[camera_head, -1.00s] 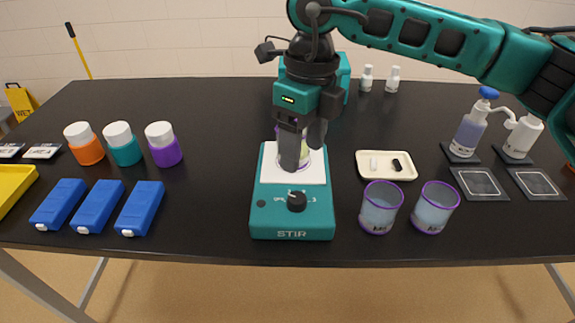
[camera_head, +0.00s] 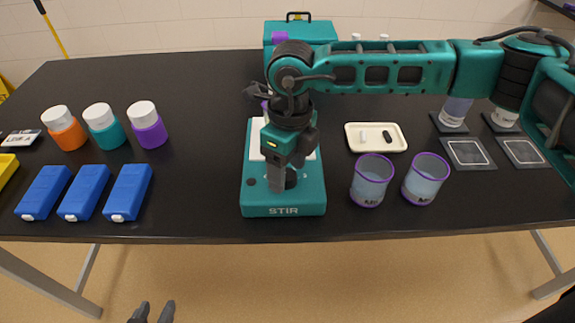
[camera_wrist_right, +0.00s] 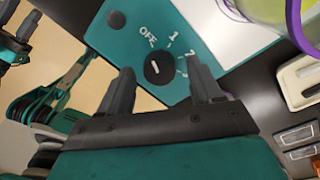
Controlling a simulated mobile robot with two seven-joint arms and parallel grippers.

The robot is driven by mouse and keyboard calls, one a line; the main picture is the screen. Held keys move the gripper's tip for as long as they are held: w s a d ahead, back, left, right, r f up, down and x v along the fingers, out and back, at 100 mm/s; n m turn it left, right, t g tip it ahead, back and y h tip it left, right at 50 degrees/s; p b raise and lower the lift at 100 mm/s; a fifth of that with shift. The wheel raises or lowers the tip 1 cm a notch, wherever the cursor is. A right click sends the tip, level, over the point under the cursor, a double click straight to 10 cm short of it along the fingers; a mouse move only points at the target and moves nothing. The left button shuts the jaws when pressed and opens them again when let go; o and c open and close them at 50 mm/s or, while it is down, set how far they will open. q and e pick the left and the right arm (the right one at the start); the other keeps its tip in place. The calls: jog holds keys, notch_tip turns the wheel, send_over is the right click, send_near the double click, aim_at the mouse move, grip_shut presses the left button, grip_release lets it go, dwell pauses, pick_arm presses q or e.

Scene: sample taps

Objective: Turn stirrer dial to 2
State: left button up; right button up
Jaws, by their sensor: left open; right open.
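The teal stirrer (camera_head: 284,211) marked STIR stands at the table's front edge. Its black dial (camera_wrist_right: 158,68) shows in the right wrist view, with a short white mark and the labels OFF, 1 and 2 around it; a further label is partly hidden by a finger. My right gripper (camera_wrist_right: 162,82) is open, its fingers on either side of the dial from this angle; I cannot tell whether they touch it. In the head view this gripper (camera_head: 283,182) hides part of the dial. My left gripper (camera_head: 152,312) is open and empty, low in front of the table.
Two purple-rimmed cups (camera_head: 372,182) and a cream tray (camera_head: 350,138) stand right of the stirrer. Blue cases (camera_head: 129,192) and capped jars (camera_head: 148,130) are to the left. A teal box (camera_head: 322,33) is behind.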

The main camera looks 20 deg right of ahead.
jog(key=shift+f, duration=0.25)
jog(key=c, duration=1.1)
